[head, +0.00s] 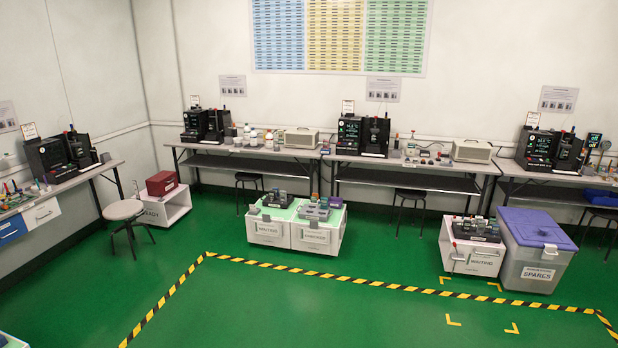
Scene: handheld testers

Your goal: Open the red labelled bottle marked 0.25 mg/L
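Several small bottles (254,138) stand upright in a group on the back bench (232,152), left of centre and far from me. Some are white with coloured caps. They are too small to read any label or the 0.25 mg/L mark, and I cannot tell which one is the red labelled bottle. Neither of my grippers shows in the head view.
Black tester stations (207,125) and a beige box (301,138) stand along the benches. White crates (268,231), stools (124,210) and a purple-lidded spares bin (534,262) stand on the floor. Open green floor (280,310) lies inside black-and-yellow tape.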

